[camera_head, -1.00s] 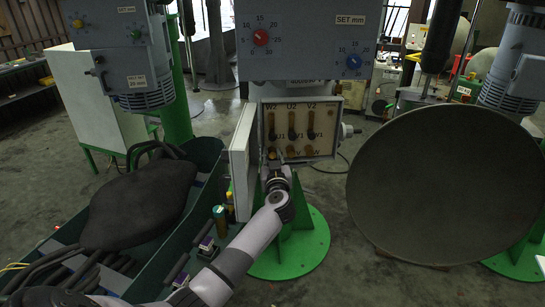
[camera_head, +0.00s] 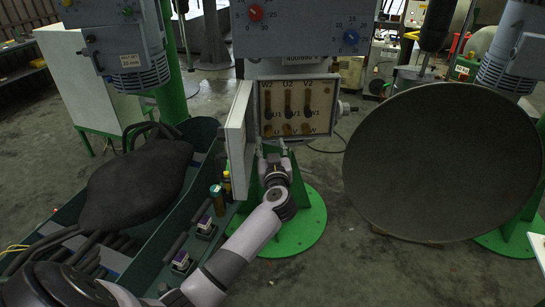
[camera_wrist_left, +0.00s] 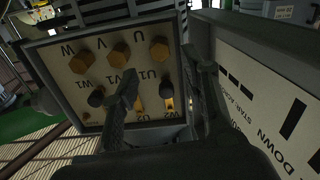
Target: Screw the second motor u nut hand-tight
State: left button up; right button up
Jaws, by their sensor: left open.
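The open terminal box (camera_head: 333,107) on the grey machine has a pale panel with rows of brass and dark terminals. In the left wrist view the panel shows upside down, with a brass U nut (camera_wrist_left: 159,49) beside the brass V nut (camera_wrist_left: 118,53) and W nut (camera_wrist_left: 80,62). My left gripper (camera_head: 272,147) is open and empty just below the panel's lower left corner. In the wrist view its fingers (camera_wrist_left: 163,66) are spread, with the U nut showing beyond the gap between them. I cannot tell any contact. My right gripper is out of view.
The box's open white door (camera_head: 238,140) stands close left of my left gripper. A green trough (camera_head: 150,240) with a dark sack (camera_head: 138,186) lies at the left. A large round dark disc (camera_head: 445,162) is at the right. A green round base (camera_head: 298,226) is below.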

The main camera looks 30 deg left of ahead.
pick_arm(q)
jog(key=v, duration=0.6)
dwell(0.3)
